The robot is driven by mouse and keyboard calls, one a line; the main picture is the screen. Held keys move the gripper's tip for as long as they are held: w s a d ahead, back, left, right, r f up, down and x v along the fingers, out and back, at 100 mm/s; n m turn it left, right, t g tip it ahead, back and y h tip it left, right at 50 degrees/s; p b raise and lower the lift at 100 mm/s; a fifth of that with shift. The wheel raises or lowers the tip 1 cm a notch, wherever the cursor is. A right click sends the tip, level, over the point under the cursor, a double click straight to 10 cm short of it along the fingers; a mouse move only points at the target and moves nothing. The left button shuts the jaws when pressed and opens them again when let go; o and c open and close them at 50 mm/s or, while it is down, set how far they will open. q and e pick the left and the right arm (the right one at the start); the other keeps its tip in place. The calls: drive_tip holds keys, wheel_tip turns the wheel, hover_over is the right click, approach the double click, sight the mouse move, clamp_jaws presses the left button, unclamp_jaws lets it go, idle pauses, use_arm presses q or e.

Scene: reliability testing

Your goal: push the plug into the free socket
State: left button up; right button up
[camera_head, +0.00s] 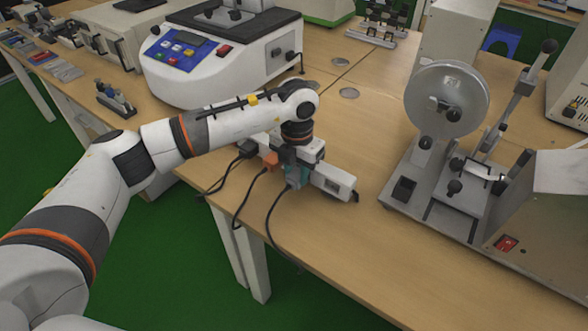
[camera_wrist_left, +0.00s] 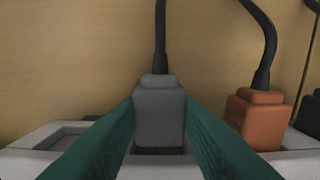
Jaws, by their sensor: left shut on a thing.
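A grey plug (camera_wrist_left: 159,112) with a dark cable sits between the two green fingers of my left gripper (camera_wrist_left: 160,130), which is shut on it. The plug is over the white power strip (camera_wrist_left: 40,138); whether it is seated in the socket is hidden. In the head view my left gripper (camera_head: 294,176) is over the white power strip (camera_head: 334,183) near the table's front edge. An orange plug (camera_wrist_left: 258,118) stands in the strip to the right in the wrist view; it also shows in the head view (camera_head: 270,160). My right gripper is out of view.
A black plug (camera_head: 246,148) is at the strip's left end. Cables hang over the table's front edge. A white machine with a blue panel (camera_head: 182,50) stands behind, and a grey device with a round disc (camera_head: 447,97) stands to the right. Table between is clear.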

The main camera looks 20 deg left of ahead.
use_arm(q)
drive_tip(key=shift+w+d+f+b, duration=0.1)
drive_tip(key=shift+w+f+b, duration=0.25)
drive_tip(key=shift+w+b, duration=0.05)
idle(0.6)
drive_tip(key=shift+w+r, duration=0.1)
drive_tip(key=shift+w, duration=0.2)
